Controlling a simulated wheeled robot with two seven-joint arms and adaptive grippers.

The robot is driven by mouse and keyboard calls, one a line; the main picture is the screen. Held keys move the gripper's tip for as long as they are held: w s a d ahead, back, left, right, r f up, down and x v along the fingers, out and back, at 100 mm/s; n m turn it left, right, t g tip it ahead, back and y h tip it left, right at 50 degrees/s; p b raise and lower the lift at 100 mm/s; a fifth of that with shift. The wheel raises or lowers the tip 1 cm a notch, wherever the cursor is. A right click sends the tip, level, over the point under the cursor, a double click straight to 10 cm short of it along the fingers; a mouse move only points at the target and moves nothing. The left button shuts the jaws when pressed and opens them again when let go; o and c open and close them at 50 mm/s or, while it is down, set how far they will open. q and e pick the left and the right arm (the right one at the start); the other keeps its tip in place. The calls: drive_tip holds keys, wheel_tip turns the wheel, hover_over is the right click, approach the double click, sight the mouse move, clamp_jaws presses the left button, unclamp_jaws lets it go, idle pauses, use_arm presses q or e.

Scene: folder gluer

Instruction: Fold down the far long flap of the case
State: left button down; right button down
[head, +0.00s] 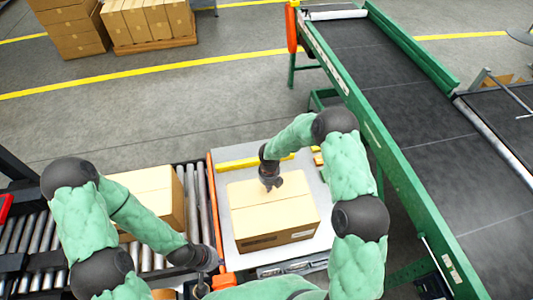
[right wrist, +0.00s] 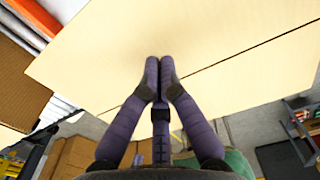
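The cardboard case (head: 275,217) sits on the pale work table. Its top looks flat, with a seam running across it between the two long flaps. The far long flap (head: 247,192) looks level with the near one. My right gripper (head: 271,184) is over the far flap. In the right wrist view its two fingers (right wrist: 159,64) are together with nothing between them, tips at the flap near the seam; I cannot tell whether they touch. My left gripper (head: 207,263) is low, left of the case; its fingers are too small to read.
Another carton (head: 148,194) stands on the roller conveyor (head: 190,190) at the left. A yellow bar (head: 236,165) lies behind the case on the table (head: 222,216). A green-framed belt conveyor (head: 420,125) runs along the right. Stacked cartons (head: 150,22) stand at the back left.

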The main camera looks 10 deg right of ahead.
drive_tip(key=shift+s+f, duration=0.15)
drive_tip(key=shift+f, duration=0.15)
drive_tip(key=shift+r, duration=0.1)
drive_tip(key=shift+r, duration=0.15)
wheel_tip(320, 180, up, 9)
drive_tip(key=p, duration=0.7)
drive_tip(key=shift+f, duration=0.2)
idle(0.4)
